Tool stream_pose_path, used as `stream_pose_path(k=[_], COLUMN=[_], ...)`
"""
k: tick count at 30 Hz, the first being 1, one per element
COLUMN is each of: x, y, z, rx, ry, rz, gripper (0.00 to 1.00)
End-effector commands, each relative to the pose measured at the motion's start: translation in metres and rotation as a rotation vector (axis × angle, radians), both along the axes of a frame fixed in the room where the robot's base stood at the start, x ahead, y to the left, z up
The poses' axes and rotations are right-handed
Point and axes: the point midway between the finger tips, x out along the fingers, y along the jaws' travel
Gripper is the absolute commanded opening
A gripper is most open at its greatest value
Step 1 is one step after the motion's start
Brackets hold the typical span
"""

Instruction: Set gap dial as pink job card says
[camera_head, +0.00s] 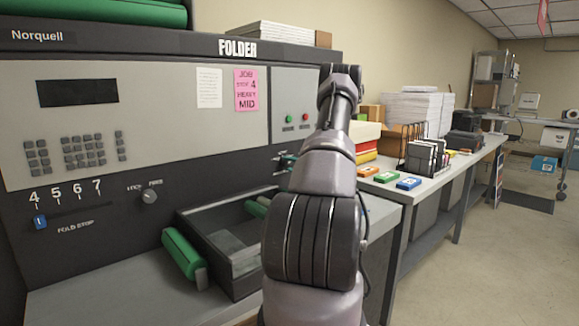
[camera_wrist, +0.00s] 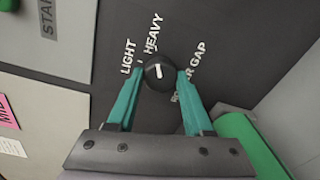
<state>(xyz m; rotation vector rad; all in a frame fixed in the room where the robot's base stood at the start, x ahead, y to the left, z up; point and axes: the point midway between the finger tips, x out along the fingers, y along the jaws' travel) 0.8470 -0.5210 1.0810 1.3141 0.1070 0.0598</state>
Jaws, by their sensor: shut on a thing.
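The pink job card (camera_head: 246,90) on the folder's front reads "JOB", "STOP 4", "HEAVY", "MID". The gap dial (camera_wrist: 159,73) is a round black knob with a white pointer mark. The words LIGHT and HEAVY stand beside it in the wrist view. The mark lies roughly up-down in that view, its upper end towards the HEAVY side; the exact setting is hard to tell. My gripper (camera_wrist: 160,82) has its teal fingers closed on both sides of the dial. A finger partly hides the ROLLER GAP label. In the head view my arm hides the dial.
The blue fold stop slider (camera_head: 40,222) sits below 4. A lock/free knob (camera_head: 149,196) is right of it. A tray with green rollers (camera_head: 183,254) juts out below the panel. A side table (camera_head: 420,178) with coloured boxes stands at right; the floor beyond is open.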

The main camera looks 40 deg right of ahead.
Motion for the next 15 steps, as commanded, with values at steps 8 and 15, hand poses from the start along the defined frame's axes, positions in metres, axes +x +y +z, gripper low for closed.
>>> stream_pose_path(k=[8, 15], x=[-0.0010, -0.0010], y=[-0.0011, -0.0011], z=[-0.0009, -0.0010], rx=[0.009, 0.009], ry=[0.002, 0.002], rz=[-0.003, -0.003], gripper=[0.00, 0.81])
